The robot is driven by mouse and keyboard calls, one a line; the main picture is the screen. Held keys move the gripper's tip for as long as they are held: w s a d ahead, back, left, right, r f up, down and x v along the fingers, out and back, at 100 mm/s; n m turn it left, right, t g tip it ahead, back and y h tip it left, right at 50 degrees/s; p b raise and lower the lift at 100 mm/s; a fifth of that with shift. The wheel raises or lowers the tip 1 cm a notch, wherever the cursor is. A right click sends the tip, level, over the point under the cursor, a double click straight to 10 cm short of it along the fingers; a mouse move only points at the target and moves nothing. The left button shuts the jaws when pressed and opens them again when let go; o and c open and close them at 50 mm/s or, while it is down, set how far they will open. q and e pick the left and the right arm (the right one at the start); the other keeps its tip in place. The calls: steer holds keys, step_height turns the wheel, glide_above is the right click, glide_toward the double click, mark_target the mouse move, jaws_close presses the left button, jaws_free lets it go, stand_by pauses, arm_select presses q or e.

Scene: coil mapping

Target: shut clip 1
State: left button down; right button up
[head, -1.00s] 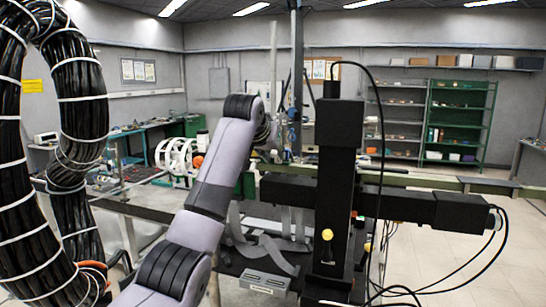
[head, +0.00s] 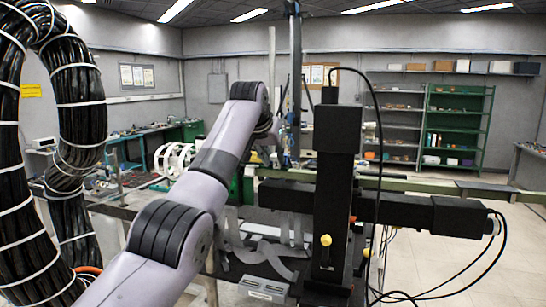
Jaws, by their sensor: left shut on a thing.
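My left arm rises from the bottom left, and its far end bends down behind the forearm near the blue-grey upright post. My left gripper (head: 284,157) is small and dark there, mostly hidden by the wrist and close to the long rail. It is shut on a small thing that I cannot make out. Clip 1 cannot be picked out for certain at this size. My right gripper is not in view.
A black motion stage (head: 335,140) with a horizontal arm (head: 400,208) and loose cables stands right of my left arm. A thick black cable bundle (head: 80,110) hangs at the left. White rings (head: 175,159) stand behind. Open floor lies right.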

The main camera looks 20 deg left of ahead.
arm_select(q)
steer(key=c, duration=1.4)
jaws_free()
steer(key=shift+o, duration=0.2)
steer(key=v, duration=1.2)
